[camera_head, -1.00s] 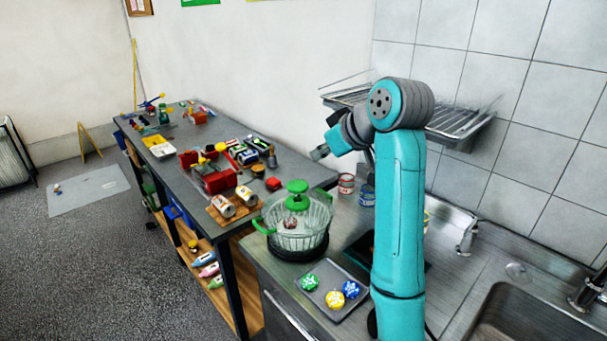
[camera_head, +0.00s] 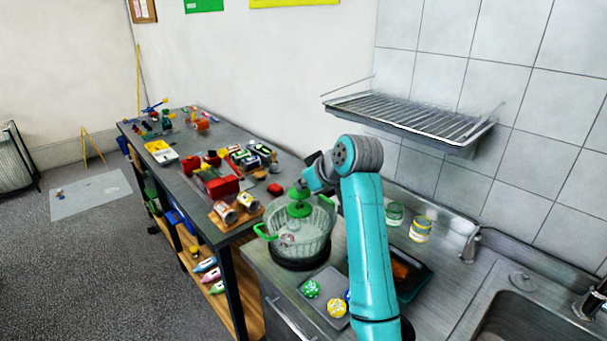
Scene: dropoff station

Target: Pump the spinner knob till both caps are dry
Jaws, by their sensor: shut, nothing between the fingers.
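The salad-spinner bowl (camera_head: 286,247) is clear with green handles and stands on the steel counter on a dark base. Its green knob (camera_head: 299,200) sticks up from the middle. A small pale and reddish thing shows inside through the wall, likely a cap; I cannot make out two. My gripper (camera_head: 303,187) is at the top of the knob, shut and empty; its fingers are largely hidden by the arm's end, and I cannot tell whether they touch the knob. A green cap (camera_head: 310,289) and a yellow cap (camera_head: 336,307) lie on a grey tray (camera_head: 315,312); a blue one is mostly behind my arm.
A dark tray (camera_head: 408,281) with orange-brown contents and two jars (camera_head: 420,229) stand right of my arm. The sink (camera_head: 500,325) is at lower right. A wire rack (camera_head: 415,117) hangs on the wall. A cluttered workbench (camera_head: 236,236) stands at left.

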